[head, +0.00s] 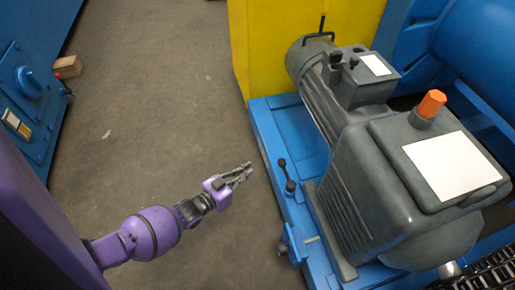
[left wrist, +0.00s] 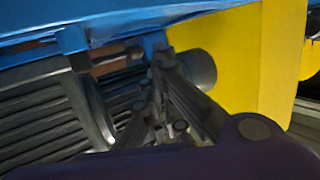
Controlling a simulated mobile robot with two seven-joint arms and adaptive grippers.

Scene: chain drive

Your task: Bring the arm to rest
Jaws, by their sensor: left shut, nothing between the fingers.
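My left gripper (head: 238,174) is at the end of my purple left arm, over the open floor to the left of the blue machine base (head: 267,138). Its fingers are together and hold nothing. They point right, toward the base, and look apart from it. In the left wrist view the shut fingers (left wrist: 160,60) show dark in the middle, with the ribbed grey motor housing (left wrist: 40,105) behind them. My right gripper is in neither view.
A grey motor and gearbox (head: 365,165) with an orange cap (head: 432,103) stands on the blue base. A black-knobbed lever (head: 286,175) stands at the base's near edge. A yellow panel (head: 240,45) is behind. A blue cabinet (head: 28,95) is at left.

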